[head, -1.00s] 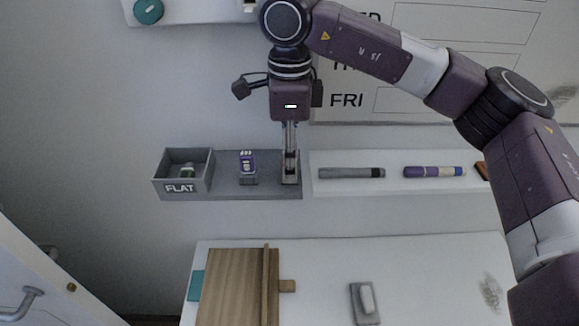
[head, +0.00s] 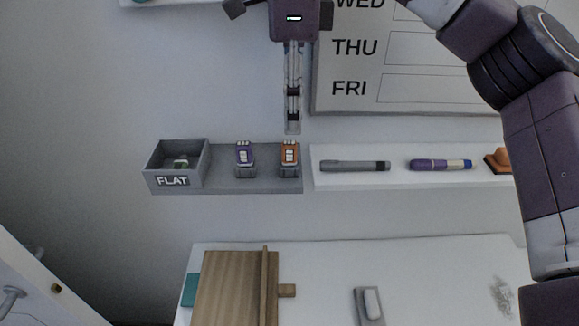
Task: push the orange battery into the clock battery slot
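The orange battery (head: 290,153) stands upright in a small holder at the right end of the grey wall shelf (head: 222,181). My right gripper (head: 292,130) points down just above and behind it in the picture, apart from it as far as I can see. Its fingers look narrow and nearly edge-on, so I cannot tell whether they are open or shut; nothing shows between them. A purple battery (head: 244,153) stands in the holder to the left. No clock or battery slot can be made out. My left gripper is out of view.
A grey bin marked FLAT (head: 172,182) holds a small green item. A white ledge (head: 400,178) to the right carries a grey marker (head: 350,165), a purple marker (head: 427,164) and an orange-and-black item (head: 498,160). A wooden board (head: 232,290) lies on the desk below.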

